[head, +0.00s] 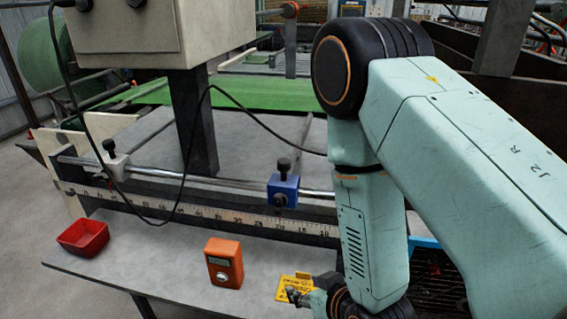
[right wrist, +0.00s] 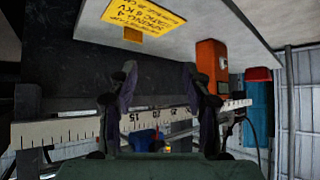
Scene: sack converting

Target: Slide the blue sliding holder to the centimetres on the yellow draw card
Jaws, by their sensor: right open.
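The blue sliding holder (head: 283,190) with a black knob sits on the horizontal metal rail (head: 230,186), above the numbered scale (head: 200,210). In the right wrist view the holder (right wrist: 143,139) is partly hidden, low between my fingers. The yellow draw card (head: 291,286) lies on the table's front part; its print is too small to read surely in the head view. In the right wrist view the card (right wrist: 145,14) is at the top. My right gripper (head: 296,294) is beside the card, in front of the rail, apart from the holder; it is open and empty (right wrist: 160,74). My left gripper is out of view.
A white slider (head: 113,158) sits on the rail's left part. A red bin (head: 84,238) and an orange meter (head: 224,262) stand on the table. A black cable hangs across the rail from the beige box (head: 150,35). My right arm hides the rail's right end.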

